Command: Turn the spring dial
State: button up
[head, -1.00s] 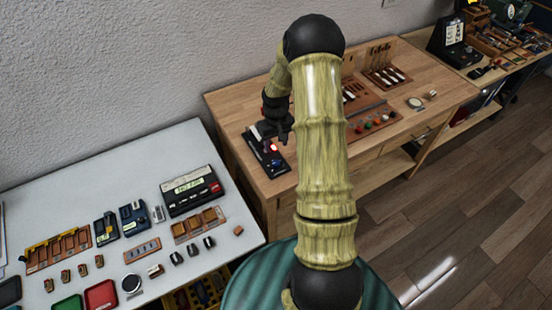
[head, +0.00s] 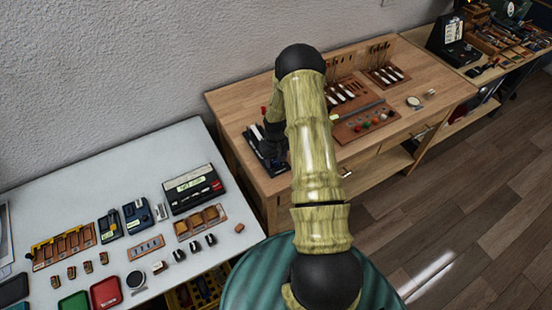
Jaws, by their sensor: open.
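A small dark device (head: 252,134) sits at the left front corner of the wooden bench. My gripper (head: 271,146) is low over this device, dark against dark, and its fingers are hard to make out. I cannot tell whether it touches the device. The spring dial cannot be picked out; the gripper and arm cover much of the device. My arm also hides part of the bench just right of it.
The wooden bench (head: 236,103) also bears a tool rack (head: 345,92) and a board with coloured knobs (head: 366,122). A white table (head: 95,165) on the left holds a black display box (head: 193,190), trays and small parts.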

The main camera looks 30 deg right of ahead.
aim_at(276, 162)
jog(key=c, duration=1)
jog(key=shift+f+m+b, duration=0.2)
jog(key=shift+m+b, duration=0.3)
jog(key=shift+b, duration=0.25)
jog(key=shift+r+m+b, duration=0.1)
jog(key=shift+m+b, duration=0.4)
jog(key=shift+m, duration=0.1)
jog(key=shift+r, duration=0.1)
jog(key=o, duration=1)
notch_tip(276, 162, up, 17)
jog(key=b, duration=0.4)
jog(key=shift+r, duration=0.2)
